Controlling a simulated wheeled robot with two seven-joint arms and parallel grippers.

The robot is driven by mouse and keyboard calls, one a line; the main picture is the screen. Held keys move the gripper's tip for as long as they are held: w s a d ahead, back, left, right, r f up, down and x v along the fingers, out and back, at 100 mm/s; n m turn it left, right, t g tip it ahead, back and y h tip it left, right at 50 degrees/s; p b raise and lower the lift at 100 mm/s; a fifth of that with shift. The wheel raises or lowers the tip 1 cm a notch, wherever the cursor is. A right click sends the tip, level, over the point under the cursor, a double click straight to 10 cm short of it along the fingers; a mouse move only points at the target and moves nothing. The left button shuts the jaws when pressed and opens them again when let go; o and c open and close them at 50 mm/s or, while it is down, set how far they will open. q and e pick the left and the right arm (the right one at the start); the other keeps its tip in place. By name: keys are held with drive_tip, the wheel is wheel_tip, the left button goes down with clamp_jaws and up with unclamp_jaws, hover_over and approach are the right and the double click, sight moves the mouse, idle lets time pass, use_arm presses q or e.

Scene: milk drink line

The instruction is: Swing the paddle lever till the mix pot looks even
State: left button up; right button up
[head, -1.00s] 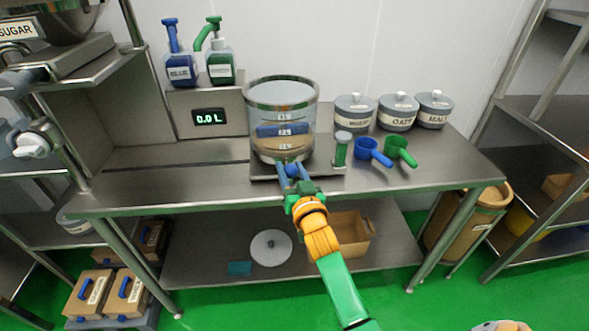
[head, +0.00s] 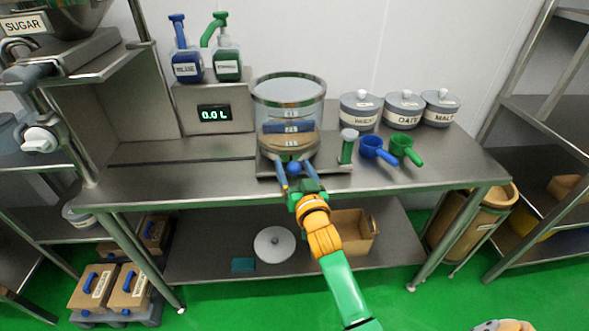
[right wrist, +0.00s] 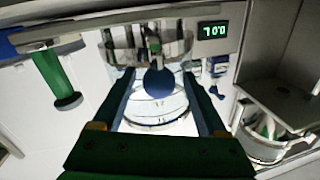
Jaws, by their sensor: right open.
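The mix pot (head: 289,98) is a clear cylinder with a metal rim on the workbench. In the head view it shows a blue band above a tan layer, so its contents look layered. A blue ball knob (head: 294,168) sits low at the pot's front; it also shows in the right wrist view (right wrist: 158,83). Which one is the paddle lever I cannot tell. My right gripper (head: 295,183) is open, its fingers either side of the blue knob; contact is not clear. My left gripper is out of view.
Blue (head: 371,148) and green (head: 401,147) scoops lie right of the pot, before several lidded jars (head: 404,108). Two pump bottles (head: 228,65) stand on a box reading 0.0 L (head: 214,114). The bench's left part (head: 170,185) is clear.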

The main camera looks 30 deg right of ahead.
sight(295, 174)
drive_tip(key=s, duration=0.3)
drive_tip(key=s+a, duration=0.1)
drive_tip(key=s, duration=0.2)
drive_tip(key=shift+s+a, duration=0.15)
drive_tip(key=shift+s, duration=0.25)
drive_tip(key=shift+w, duration=0.1)
drive_tip(key=shift+f, duration=0.2)
drive_tip(key=s+a+f+n+g+y, duration=0.1)
drive_tip(key=s+a+f+g, duration=0.15)
drive_tip(key=f, duration=0.65)
drive_tip(key=s+a+f+n+g+y, duration=0.1)
drive_tip(key=s+f+n+g, duration=0.15)
drive_tip(key=f, duration=0.55)
drive_tip(key=s+a+f+g+y, duration=0.1)
drive_tip(key=s+a+f+g, duration=0.15)
drive_tip(key=f, duration=0.65)
drive_tip(key=s+d+f+n+g, duration=0.1)
drive_tip(key=s+f+g, duration=0.2)
drive_tip(key=s, duration=0.7)
drive_tip(key=s+d+f+n+g, duration=0.1)
drive_tip(key=s+f+g, duration=0.2)
drive_tip(key=s+f, duration=0.5)
drive_tip(key=s+d+f+n+g, duration=0.1)
drive_tip(key=s+f+g, duration=0.2)
drive_tip(key=s, duration=0.9)
wheel_tip(295, 174, down, 4)
drive_tip(key=shift+s+r+p, duration=0.25)
drive_tip(key=shift+p, duration=0.1)
